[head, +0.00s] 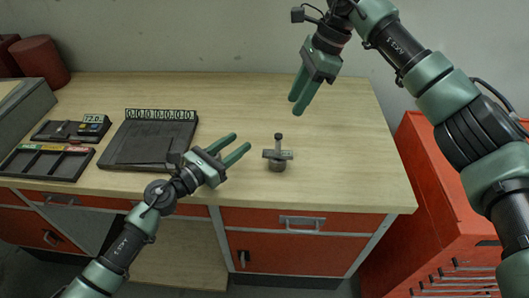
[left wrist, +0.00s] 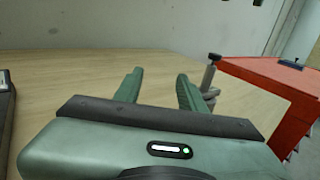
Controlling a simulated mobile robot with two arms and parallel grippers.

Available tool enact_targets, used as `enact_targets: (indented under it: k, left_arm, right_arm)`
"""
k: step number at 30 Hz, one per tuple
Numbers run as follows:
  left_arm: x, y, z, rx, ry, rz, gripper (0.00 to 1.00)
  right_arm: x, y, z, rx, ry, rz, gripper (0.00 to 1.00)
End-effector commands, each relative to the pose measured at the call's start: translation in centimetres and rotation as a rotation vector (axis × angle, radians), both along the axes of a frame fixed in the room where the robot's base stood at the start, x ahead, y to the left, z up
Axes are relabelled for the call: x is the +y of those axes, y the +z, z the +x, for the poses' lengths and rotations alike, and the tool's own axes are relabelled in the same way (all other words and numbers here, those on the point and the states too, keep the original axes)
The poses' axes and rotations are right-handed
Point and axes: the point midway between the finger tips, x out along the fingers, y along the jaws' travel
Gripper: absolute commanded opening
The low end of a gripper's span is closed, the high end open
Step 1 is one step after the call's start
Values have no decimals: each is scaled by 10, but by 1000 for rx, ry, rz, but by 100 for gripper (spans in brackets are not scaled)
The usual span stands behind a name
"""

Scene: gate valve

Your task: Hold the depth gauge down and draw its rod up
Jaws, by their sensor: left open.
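The depth gauge (head: 277,155) stands upright on the wooden bench, right of centre near the front edge. It has a grey crossbar, a dark round base under it and a short rod rising from the middle. My left gripper (head: 242,145) is open and empty, to the left of the gauge and apart from it. In the left wrist view the left gripper's fingers (left wrist: 158,85) are spread, and the gauge (left wrist: 209,80) shows partly behind the right finger. My right gripper (head: 297,104) is above and behind the gauge, its fingers pointing down; a small gap shows between them, with nothing in it.
A dark plate with a number strip (head: 150,142) lies left of my left gripper. A red tool cabinet (head: 430,190) stands right of the bench. The bench behind the gauge is clear.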

Motion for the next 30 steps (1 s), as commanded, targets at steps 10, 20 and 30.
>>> enact_targets:
  k: [10,20,30]
  left_arm:
    - [-83,1,-22,-4,-140,2,40]
    - [-116,2,8,-5,-142,0,40]
    - [-138,0,29,-3,-141,3,40]
  right_arm:
    - [0,0,0,0,0,0,36]
    - [0,0,0,0,0,0,36]
    - [0,0,0,0,0,0,36]
